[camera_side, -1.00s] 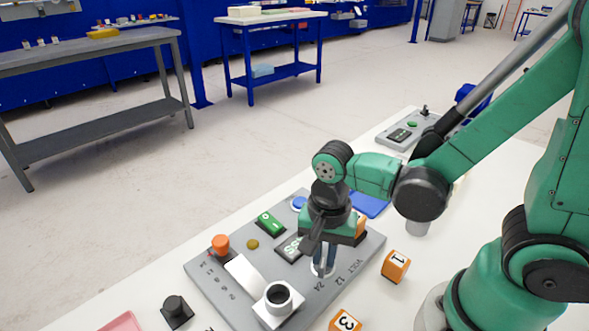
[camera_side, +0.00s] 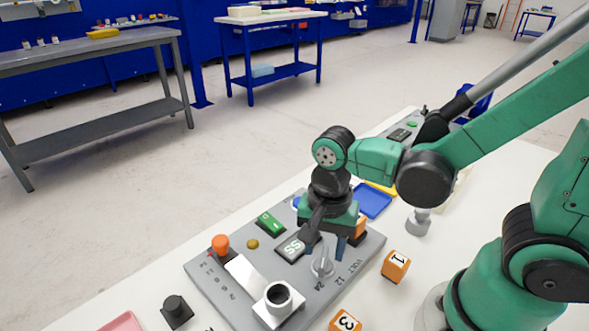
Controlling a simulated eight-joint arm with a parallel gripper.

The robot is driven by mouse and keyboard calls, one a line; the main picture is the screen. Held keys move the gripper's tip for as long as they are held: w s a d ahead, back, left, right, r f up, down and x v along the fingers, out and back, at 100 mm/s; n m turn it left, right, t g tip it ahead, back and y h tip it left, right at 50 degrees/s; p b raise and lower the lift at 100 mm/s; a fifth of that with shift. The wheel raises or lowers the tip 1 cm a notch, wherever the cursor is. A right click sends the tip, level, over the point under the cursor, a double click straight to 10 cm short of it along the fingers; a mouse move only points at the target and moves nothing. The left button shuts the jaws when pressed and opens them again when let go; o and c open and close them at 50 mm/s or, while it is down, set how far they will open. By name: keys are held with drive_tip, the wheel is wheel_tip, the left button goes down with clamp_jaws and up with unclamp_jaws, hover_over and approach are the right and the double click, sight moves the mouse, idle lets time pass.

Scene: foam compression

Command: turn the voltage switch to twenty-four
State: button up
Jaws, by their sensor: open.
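The grey panel (camera_side: 224,291) lies on the white table. The voltage switch (camera_side: 322,265) is a small pale grey lever on a round base near the panel's right side. The labels VOLT, 12 and 24 are printed beside it, with 24 near the base's front edge. I cannot tell which number the lever points to. My gripper (camera_side: 325,252) is open and empty, pointing down just above and behind the switch. Its fingers are apart, and the lever shows clear in front of them.
On the panel are an orange knob (camera_side: 221,244), a green switch (camera_side: 270,224), a display (camera_side: 290,249) and a white block with a dark ring (camera_side: 278,299). Orange numbered cubes (camera_side: 396,266) and (camera_side: 345,321) sit to the right and front. A blue tray (camera_side: 372,201) lies behind.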

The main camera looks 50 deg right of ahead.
sight(324, 253)
drive_tip(key=shift+r, duration=1.9)
drive_tip(key=shift+w+d+r+n+t, duration=0.2)
drive_tip(key=shift+d+n+t, duration=0.1)
drive_tip(key=shift+n, duration=0.2)
drive_tip(key=w+d+r+n+t, duration=0.3)
drive_tip(key=n+t, duration=0.3)
drive_tip(key=n, duration=0.5)
drive_tip(key=shift+w+d+r+t, duration=0.2)
drive_tip(key=shift+d+r+t, duration=0.1)
drive_tip(key=shift+d+r, duration=0.5)
